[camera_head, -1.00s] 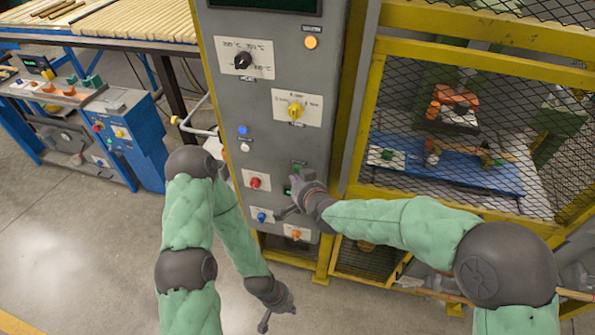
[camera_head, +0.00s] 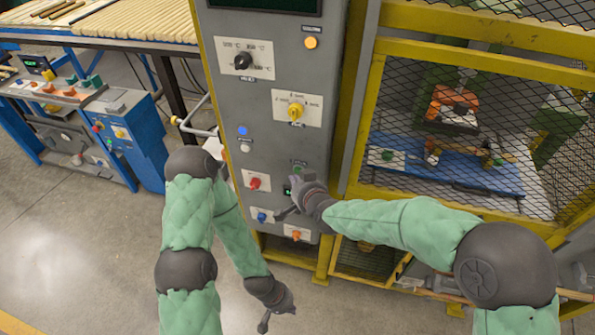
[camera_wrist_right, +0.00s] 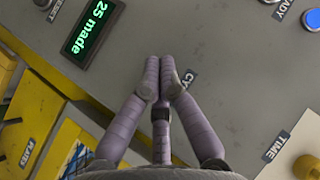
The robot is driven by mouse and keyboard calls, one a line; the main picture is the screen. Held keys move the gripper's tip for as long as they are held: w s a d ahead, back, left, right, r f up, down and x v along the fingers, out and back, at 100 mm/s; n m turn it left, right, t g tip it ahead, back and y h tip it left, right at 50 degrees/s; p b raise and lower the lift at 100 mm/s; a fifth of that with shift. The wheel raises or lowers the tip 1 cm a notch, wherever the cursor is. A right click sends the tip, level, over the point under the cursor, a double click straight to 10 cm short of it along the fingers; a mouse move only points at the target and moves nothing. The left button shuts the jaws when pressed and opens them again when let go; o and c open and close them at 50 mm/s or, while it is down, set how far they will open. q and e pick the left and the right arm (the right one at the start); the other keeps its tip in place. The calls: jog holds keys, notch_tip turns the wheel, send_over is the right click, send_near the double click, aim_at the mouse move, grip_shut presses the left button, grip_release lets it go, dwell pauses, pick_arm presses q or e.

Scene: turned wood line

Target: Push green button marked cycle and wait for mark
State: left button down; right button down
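The grey control panel (camera_head: 215,75) stands upright in the middle of the head view. My right gripper (camera_head: 292,182) is at its lower right part. In the right wrist view its finger tips (camera_wrist_right: 164,72) are together over the panel face, with nothing visible between them. A label beginning "CY" (camera_wrist_right: 187,84) is partly covered by a finger. The green cycle button is hidden behind the fingers; contact cannot be told. A lit green display (camera_wrist_right: 93,33) reads "25 made". My left gripper (camera_head: 277,308) hangs low above the floor, away from the panel; its finger opening is unclear.
Nearby on the panel are a red button (camera_head: 254,183), a blue button (camera_head: 262,217) and an orange one (camera_head: 296,235). A yellow mesh cage (camera_head: 365,120) encloses a machine with a blue bed (camera_head: 460,168) at right. The floor (camera_head: 80,240) at left is clear.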

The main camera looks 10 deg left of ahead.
jog(key=shift+w, duration=0.1)
jog(key=shift+w, duration=0.35)
jog(key=shift+w+b, duration=0.35)
jog(key=shift+b, duration=0.05)
dwell(0.7)
jog(key=shift+s, duration=0.8)
jog(key=s+p, duration=0.1)
jog(key=s, duration=0.4)
jog(key=shift+a, duration=0.1)
dwell(0.5)
dwell(0.6)
